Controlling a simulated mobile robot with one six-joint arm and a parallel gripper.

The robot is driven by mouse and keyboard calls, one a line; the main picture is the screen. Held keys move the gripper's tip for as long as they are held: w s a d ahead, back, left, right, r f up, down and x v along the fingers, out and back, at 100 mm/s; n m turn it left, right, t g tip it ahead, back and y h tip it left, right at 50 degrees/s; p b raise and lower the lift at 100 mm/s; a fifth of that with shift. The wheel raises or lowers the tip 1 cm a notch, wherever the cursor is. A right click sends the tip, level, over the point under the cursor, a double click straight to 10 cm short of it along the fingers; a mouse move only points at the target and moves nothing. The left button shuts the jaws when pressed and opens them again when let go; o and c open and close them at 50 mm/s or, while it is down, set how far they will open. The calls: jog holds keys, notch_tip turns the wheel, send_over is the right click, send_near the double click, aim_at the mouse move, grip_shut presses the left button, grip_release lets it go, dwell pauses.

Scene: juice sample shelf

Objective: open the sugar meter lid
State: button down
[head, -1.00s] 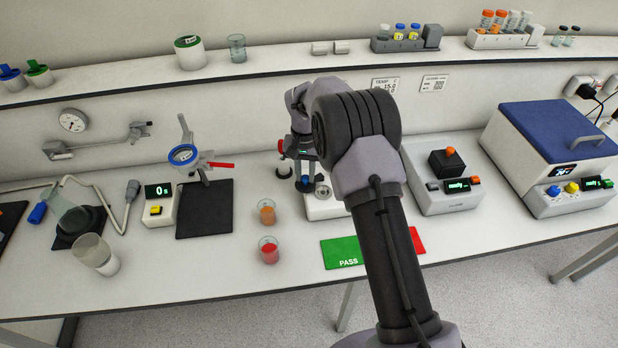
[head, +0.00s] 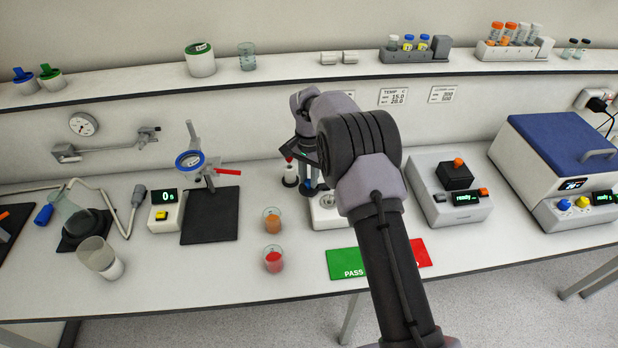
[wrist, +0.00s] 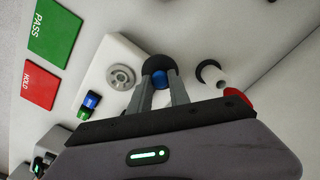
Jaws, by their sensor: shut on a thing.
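My gripper shows in the wrist view (wrist: 158,95) with its two grey fingers closed around a small blue-topped piece (wrist: 160,79) with a dark round part at its far end. In the head view this blue piece (head: 309,184) is beside the left edge of a white box (head: 322,222), which I take for the sugar meter. The disc is uncovered; I cannot make out a lid. My arm hides the box's right side.
A red-topped tool (head: 290,172) stands close to my gripper's left. Cups of orange (head: 272,220) and red liquid (head: 273,259) stand in front, left of the green PASS mat (head: 342,263). A device with a black block (head: 455,177) stands right. Free table lies around the cups.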

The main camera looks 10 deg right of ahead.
aim_at(309, 181)
jog(key=c, duration=1.2)
grip_release()
notch_tip(309, 181, up, 18)
jog(key=p, duration=0.3)
jog(key=shift+f+p, duration=0.25)
jog(key=shift+p, duration=0.15)
jog(key=s+d+r+n+t+b, duration=0.1)
jog(key=s+r+b, duration=0.15)
jog(key=s, duration=0.25)
jog(key=s+r+t+y+b, duration=0.1)
jog(key=s+r+b, duration=0.1)
jog(key=s+b, duration=0.3)
jog(key=s+d+r+n+t+b, duration=0.1)
jog(key=s+r+b, duration=0.1)
jog(key=s, duration=0.4)
jog(key=s+f+t+b, duration=0.1)
jog(key=s+f+b, duration=0.1)
jog(key=s, duration=0.5)
jog(key=s+f+n+t+b, duration=0.1)
jog(key=s+f+b, duration=0.2)
jog(key=s+f, duration=0.2)
jog(key=s+f+y+b, duration=0.1)
jog(key=s+f, duration=0.3)
jog(key=s, duration=0.6)
jog(key=shift+a+f+n+t+b, duration=0.15)
jog(key=shift+n+t+b, duration=0.2)
jog(key=shift+b, duration=0.35)
